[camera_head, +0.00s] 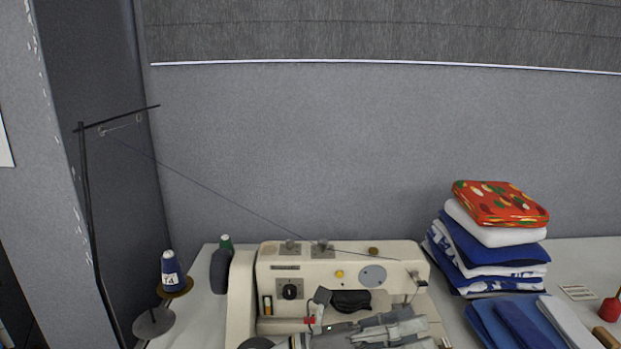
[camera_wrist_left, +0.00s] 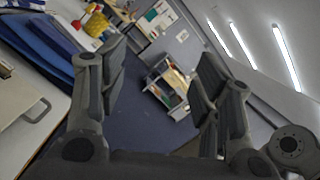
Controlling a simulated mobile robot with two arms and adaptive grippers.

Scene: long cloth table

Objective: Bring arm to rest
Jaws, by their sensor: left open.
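My left gripper (camera_head: 400,328) shows at the bottom of the head view, its grey fingers in front of the lower part of a cream sewing machine (camera_head: 325,265). Whether it touches the machine cannot be told. In the left wrist view the two fingers of the left gripper (camera_wrist_left: 158,72) stand wide apart with nothing between them. Beyond them are floor and a distant shelf cart (camera_wrist_left: 165,88). My right gripper is in neither view.
A stack of folded cloths (camera_head: 490,262) with a red patterned one (camera_head: 500,204) on top stands right of the machine. More blue cloth (camera_head: 515,322) lies in front. A thread stand (camera_head: 90,200) with a blue cone (camera_head: 172,272) is at left. A grey partition (camera_head: 300,150) is behind.

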